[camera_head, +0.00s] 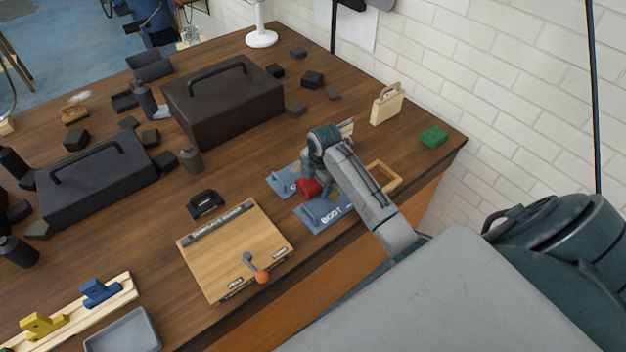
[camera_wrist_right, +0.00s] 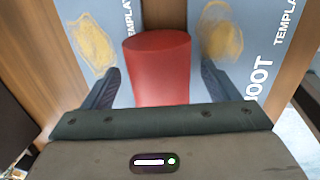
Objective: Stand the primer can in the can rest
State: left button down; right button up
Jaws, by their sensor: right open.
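The red can (camera_head: 311,187), which I take as the primer can, is on the table at the blue template boards, partly hidden by my right arm in the head view. My right gripper (camera_wrist_right: 158,88) is open, with one finger on each side of the red can (camera_wrist_right: 158,72); gaps show between fingers and can. In the head view my right gripper (camera_head: 309,184) is at the can, its fingers mostly hidden. A low wooden frame (camera_head: 397,184), possibly the can rest, lies right of my arm; I cannot tell for sure. My left gripper is not in view.
Blue template boards (camera_head: 328,219) lie around the can. A wooden panel box with an orange-knobbed lever (camera_head: 222,262) is at front left. A green block (camera_head: 433,137) and a pale handled piece (camera_head: 387,104) stand at the right. Black toolboxes (camera_head: 225,105) and dark blocks crowd the back left.

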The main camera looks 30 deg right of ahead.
jog(key=shift+w, duration=0.1)
jog(key=c, duration=1.4)
